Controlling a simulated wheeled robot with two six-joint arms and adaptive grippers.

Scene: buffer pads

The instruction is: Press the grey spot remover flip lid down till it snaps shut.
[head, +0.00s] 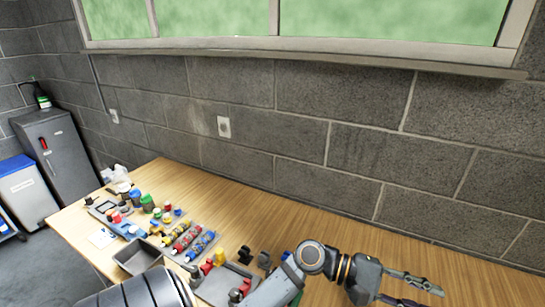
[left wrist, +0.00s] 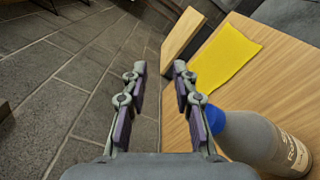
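A grey bottle (left wrist: 264,143) with a blue top (left wrist: 215,119) is at the lower right of the left wrist view. Its pale label is only partly readable, and its bottom is cut off by the frame edge. Whether its lid is up or down cannot be told. My left gripper (left wrist: 160,72) is open and empty, with the blue top beside its right finger. It also shows in the head view (head: 428,294), pointing right over the table. I cannot single out the bottle in the head view. My right gripper is not in view.
The wooden table (head: 240,205) holds many small coloured items, a grey tray (head: 138,257) and bottles at its left. A yellow sheet (left wrist: 226,58) lies beyond the bottle. A block wall (head: 300,130) stands behind. The table's back right is clear.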

